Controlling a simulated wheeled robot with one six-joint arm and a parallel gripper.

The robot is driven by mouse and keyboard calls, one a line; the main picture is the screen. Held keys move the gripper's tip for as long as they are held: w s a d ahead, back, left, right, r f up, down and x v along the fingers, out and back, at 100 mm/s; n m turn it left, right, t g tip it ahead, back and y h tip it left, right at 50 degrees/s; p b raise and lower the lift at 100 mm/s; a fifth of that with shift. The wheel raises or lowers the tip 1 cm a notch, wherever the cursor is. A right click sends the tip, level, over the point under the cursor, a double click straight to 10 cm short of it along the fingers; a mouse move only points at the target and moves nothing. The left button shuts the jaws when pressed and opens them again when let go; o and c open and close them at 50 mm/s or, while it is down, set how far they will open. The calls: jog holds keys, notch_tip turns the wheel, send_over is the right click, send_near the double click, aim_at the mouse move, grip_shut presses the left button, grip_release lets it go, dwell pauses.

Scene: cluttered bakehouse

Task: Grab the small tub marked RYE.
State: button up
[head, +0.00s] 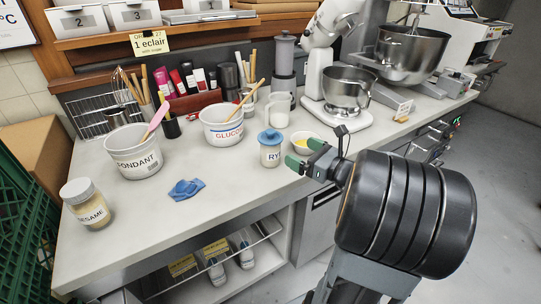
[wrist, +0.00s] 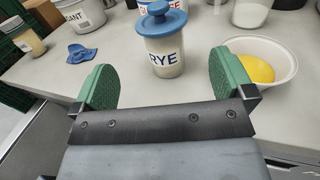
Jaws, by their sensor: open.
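The small RYE tub (head: 270,149) stands upright on the pale counter, a clear jar with a blue knobbed lid and a white label. In the wrist view the RYE tub (wrist: 165,45) is ahead of my gripper, a little right of the middle of the gap between the fingers. My gripper (head: 303,157) has green finger pads and is open and empty, to the right of the tub in the head view. In the wrist view my gripper (wrist: 160,85) shows both fingers wide apart, not touching the tub.
A bowl with yellow contents (wrist: 262,66) stands close by the right finger. The GLUCOSE tub (head: 222,127) and a clear jug (head: 278,112) stand behind the RYE tub. A blue cloth (head: 186,189), FONDANT tub (head: 133,155) and SESAME jar (head: 87,205) are left. Counter in front of RYE is clear.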

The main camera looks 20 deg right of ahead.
aim_at(272, 138)
jog(key=x, duration=1.1)
jog(key=shift+w+f, duration=0.2)
jog(key=c, duration=1.2)
jog(key=shift+c, duration=0.3)
jog(key=shift+r, duration=0.15)
